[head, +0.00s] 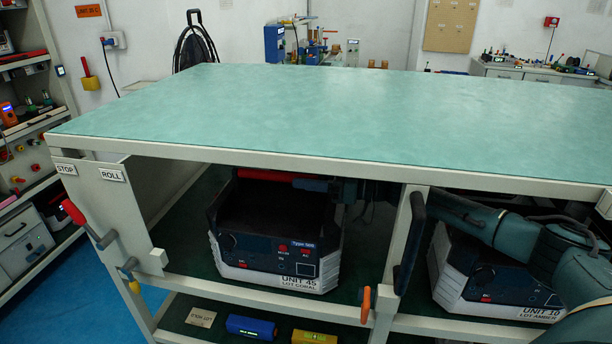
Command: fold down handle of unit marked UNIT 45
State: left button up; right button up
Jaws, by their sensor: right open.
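The unit marked UNIT 45 (275,258) stands in the left bay under the bench top. It is a dark box with a white lower edge, labelled UNIT 45, LOT CORAL. Its red handle grip (265,175) is raised above the box, just under the bench's front rail, which partly hides it. My right gripper (346,190) reaches in from the right, behind the bench post, at the right end of the handle. It is open; its fingertips are in shadow and partly hidden, and I cannot tell whether they touch the handle. My left gripper is not in view.
The green bench top (330,115) and its front rail lie above the bay. A bench post (398,250) stands between UNIT 45 and another unit, UNIT 10 (490,275). A blue box (251,327) and a yellow box (314,338) lie on the lower shelf.

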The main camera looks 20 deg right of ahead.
jog(key=shift+w+a, duration=0.2)
jog(key=shift+a, duration=0.1)
jog(key=shift+c, duration=0.2)
grip_shut()
